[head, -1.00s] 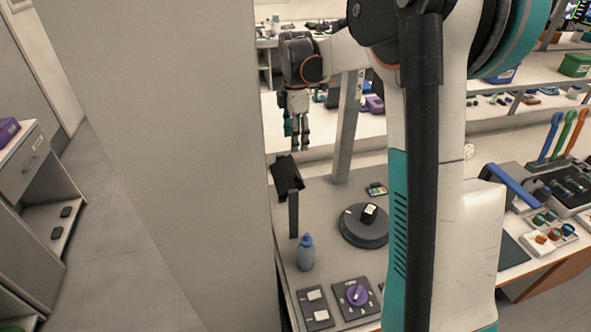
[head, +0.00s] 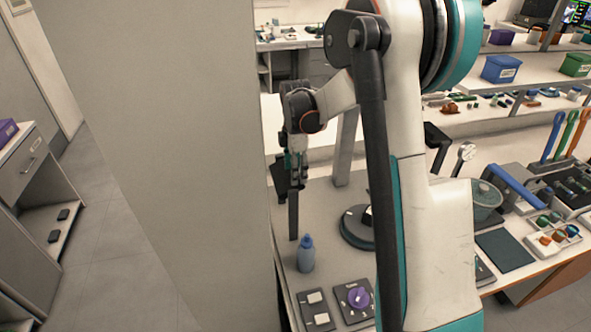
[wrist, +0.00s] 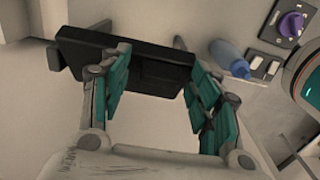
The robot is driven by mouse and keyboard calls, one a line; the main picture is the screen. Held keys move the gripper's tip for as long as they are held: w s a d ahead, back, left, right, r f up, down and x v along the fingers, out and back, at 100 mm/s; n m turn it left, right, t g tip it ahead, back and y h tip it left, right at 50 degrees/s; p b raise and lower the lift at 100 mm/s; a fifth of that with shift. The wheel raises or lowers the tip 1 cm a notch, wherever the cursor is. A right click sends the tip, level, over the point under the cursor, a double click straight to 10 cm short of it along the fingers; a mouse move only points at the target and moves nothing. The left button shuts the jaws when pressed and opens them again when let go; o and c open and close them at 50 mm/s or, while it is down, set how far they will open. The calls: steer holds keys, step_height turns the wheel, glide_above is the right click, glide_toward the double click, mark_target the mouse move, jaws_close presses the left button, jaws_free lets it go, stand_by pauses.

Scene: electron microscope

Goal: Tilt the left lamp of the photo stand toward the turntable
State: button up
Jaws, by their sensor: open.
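The left lamp (head: 280,177) is a black panel on a dark upright post (head: 293,214) at the left of the bench in the head view. My gripper (head: 294,178) hangs over it, fingers down, partly covering it. In the wrist view the lamp's black head (wrist: 145,72) lies across the space by the fingertips of my open gripper (wrist: 157,66). The left finger overlaps it, and I cannot tell whether either finger touches it. The dark round turntable (head: 352,232) is to the right of the post, partly hidden by my arm.
A blue bottle (head: 306,254) stands close in front of the lamp post. A control panel with a purple knob (head: 358,298) and a switch box (head: 315,311) lie at the front. A large pale panel (head: 170,150) blocks the left. A pale upright post (head: 346,150) stands behind the turntable.

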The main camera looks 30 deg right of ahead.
steer(key=c, duration=1)
steer(key=shift+w+a+r+h, duration=0.15)
steer(key=shift+a+h, duration=0.5)
steer(key=shift+h, duration=0.55)
steer(key=shift+c, duration=0.2)
steer(key=o, duration=1)
steer(key=shift+o, duration=0.2)
steer(key=shift+r, duration=0.15)
steer(key=d+v, duration=0.2)
steer(key=v, duration=0.7)
steer(key=shift+r, duration=0.45)
